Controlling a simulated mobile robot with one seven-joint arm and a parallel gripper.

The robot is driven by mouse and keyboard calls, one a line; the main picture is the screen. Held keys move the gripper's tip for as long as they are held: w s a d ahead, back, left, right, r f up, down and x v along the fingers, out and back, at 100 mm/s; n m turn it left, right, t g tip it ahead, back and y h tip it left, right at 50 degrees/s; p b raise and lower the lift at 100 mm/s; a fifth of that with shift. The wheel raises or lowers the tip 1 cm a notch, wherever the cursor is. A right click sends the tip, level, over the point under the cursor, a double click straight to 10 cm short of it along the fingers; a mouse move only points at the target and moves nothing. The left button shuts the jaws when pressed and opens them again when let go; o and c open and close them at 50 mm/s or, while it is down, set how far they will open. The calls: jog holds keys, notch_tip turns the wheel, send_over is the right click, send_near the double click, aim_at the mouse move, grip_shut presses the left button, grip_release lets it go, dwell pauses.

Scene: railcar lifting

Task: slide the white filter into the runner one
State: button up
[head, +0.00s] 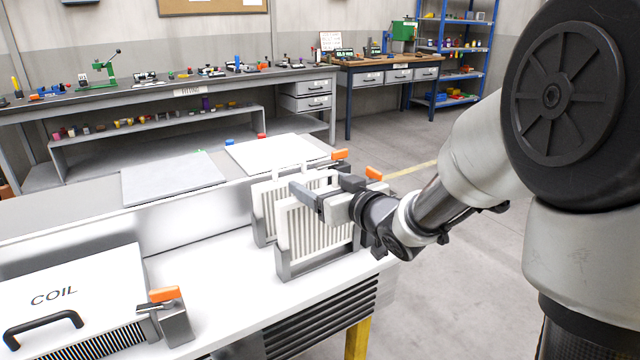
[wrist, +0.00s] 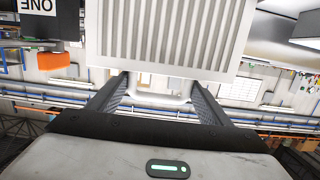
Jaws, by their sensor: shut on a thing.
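My gripper (head: 312,198) is shut on the white filter (head: 305,232), a pleated panel with a pale frame. In the wrist view the filter (wrist: 165,35) fills the top middle, and its white handle (wrist: 160,98) lies between the two fingers (wrist: 160,88). In the head view the filter stands upright above a grey metal runner (head: 315,265) on the white bench. Whether its lower edge is inside the runner cannot be told. A black-and-white label reading ONE (wrist: 38,7) shows upside down at the upper left of the wrist view.
Another pleated panel (head: 262,212) stands just behind the held filter. Orange latches (head: 374,173) are close to my gripper. A COIL-labelled cover (head: 60,290) with a black handle lies at the left. Bare white bench top (head: 215,275) lies between.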

jog(key=shift+f+b, duration=1.15)
jog(key=shift+f, duration=0.25)
jog(key=o, duration=1.6)
jog(key=shift+o, duration=0.2)
jog(key=shift+s, duration=0.1)
